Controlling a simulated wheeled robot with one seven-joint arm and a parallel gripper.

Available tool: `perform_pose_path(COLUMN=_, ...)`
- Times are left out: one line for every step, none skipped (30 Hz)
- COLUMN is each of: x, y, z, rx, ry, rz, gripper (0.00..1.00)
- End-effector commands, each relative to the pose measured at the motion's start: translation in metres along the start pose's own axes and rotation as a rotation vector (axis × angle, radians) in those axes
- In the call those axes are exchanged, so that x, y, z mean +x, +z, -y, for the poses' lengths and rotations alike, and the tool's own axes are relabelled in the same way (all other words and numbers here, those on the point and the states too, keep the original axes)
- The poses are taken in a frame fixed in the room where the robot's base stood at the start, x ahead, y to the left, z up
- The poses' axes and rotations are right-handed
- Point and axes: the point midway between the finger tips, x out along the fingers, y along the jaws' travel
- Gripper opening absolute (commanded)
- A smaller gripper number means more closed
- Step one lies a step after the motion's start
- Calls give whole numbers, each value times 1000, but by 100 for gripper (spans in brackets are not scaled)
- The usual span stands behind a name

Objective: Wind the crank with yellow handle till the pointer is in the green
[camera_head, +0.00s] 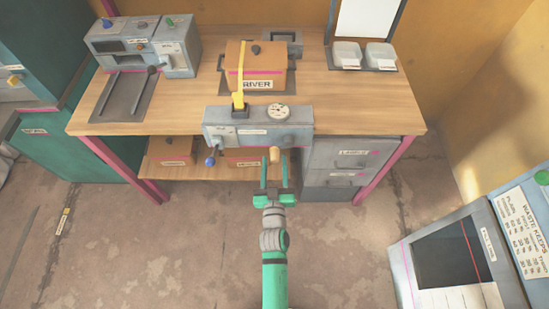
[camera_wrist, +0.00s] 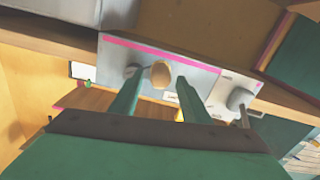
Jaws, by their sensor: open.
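The crank's pale yellow handle (camera_head: 274,153) sticks out from the front of a grey machine box (camera_head: 228,133) at the table's front edge. In the wrist view the handle (camera_wrist: 160,74) shows end-on between my fingertips, with visible gaps on both sides. My gripper (camera_head: 277,166) is open, its green fingers pointing at the box with one to each side of the handle; it also shows in the wrist view (camera_wrist: 158,84). A round white dial (camera_head: 279,112) sits on top of the box. Its pointer and any green zone are too small to read.
An orange-brown bin (camera_head: 266,66) sits behind. Grey drawers (camera_head: 347,153) are below right. The floor around my arm is clear.

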Motion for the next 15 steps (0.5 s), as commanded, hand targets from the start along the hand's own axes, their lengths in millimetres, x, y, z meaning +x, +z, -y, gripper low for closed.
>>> perform_pose_path(x=7, y=0, z=0, rx=-1, ry=-1, rz=-2, gripper=43)
perform_pose_path(x=10, y=0, z=0, rx=-1, ry=-1, rz=-2, gripper=43)
perform_pose_path(x=14, y=0, z=0, rx=-1, ry=-1, rz=-1, gripper=43)
perform_pose_path(x=16, y=0, z=0, rx=0, ry=-1, rz=-1, gripper=43)
perform_pose_path(x=18, y=0, z=0, rx=0, ry=-1, rz=-1, gripper=43)
perform_pose_path(x=20, y=0, z=0, rx=0, ry=-1, rz=-1, gripper=43)
perform_pose_path(x=21, y=0, z=0, rx=0, ry=-1, rz=-2, gripper=43)
perform_pose_path(x=22, y=0, z=0, rx=0, ry=-1, rz=-1, gripper=43)
perform_pose_path(x=23, y=0, z=0, rx=0, ry=-1, rz=-1, gripper=43)
perform_pose_path(x=24, y=0, z=0, rx=0, ry=-1, rz=-1, gripper=43)
perform_pose_path(x=24, y=0, z=0, rx=1, ry=-1, rz=-1, gripper=43)
perform_pose_path(x=24, y=0, z=0, rx=0, ry=-1, rz=0, gripper=43)
perform_pose_path(x=24, y=0, z=0, rx=1, ry=-1, rz=0, gripper=43)
perform_pose_path(x=24, y=0, z=0, rx=1, ry=-1, rz=0, gripper=43)
perform_pose_path(x=24, y=0, z=0, rx=0, ry=-1, rz=0, gripper=43)
